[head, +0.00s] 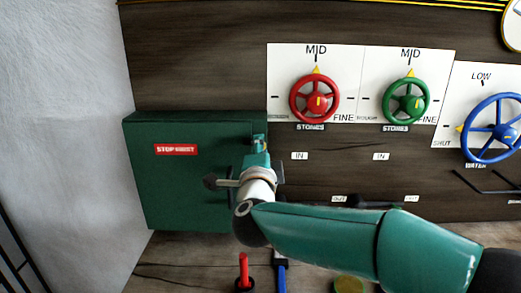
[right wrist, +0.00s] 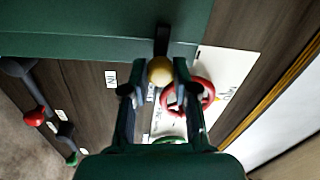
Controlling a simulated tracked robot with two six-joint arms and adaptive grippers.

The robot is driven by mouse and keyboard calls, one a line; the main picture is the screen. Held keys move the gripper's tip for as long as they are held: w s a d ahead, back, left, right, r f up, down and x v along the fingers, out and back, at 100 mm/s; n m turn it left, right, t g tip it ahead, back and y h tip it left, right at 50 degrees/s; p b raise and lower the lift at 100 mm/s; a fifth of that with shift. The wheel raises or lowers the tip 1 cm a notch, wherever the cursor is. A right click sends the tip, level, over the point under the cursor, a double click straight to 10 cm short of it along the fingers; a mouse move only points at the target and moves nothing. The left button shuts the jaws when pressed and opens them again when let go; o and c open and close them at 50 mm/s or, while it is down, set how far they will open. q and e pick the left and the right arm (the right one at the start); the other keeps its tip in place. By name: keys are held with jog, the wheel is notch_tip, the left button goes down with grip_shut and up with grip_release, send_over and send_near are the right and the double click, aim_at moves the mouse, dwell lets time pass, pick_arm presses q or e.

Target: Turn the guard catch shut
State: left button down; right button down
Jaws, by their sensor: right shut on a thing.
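The guard catch shows in the right wrist view as a short dark lever with a yellowish ball knob (right wrist: 160,70), at the edge of the green guard box (right wrist: 90,35). In the head view the guard box (head: 185,190), with a red label on its front, stands at the left, and my gripper mostly hides the catch at its right edge. My right gripper (head: 259,142) is at that edge. In the right wrist view its two fingers (right wrist: 160,75) are on either side of the ball knob, shut on it. My left gripper is not in view.
A red handwheel (head: 314,98), a green handwheel (head: 406,101) and a blue handwheel (head: 492,130) are on white plates to the right of the box. Red (head: 243,270) and blue (head: 281,275) levers stand below my right arm. A pale wall (head: 60,110) is at the left.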

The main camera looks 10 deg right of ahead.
jog(key=c, duration=1)
grip_release()
jog(key=shift+a+f, duration=0.25)
jog(key=shift+f, duration=0.1)
jog(key=shift+o, duration=0.6)
jog(key=shift+r, duration=0.15)
jog(key=shift+d, duration=0.15)
jog(key=r+v, duration=0.1)
jog(key=v, duration=1.1)
jog(key=shift+f, duration=0.45)
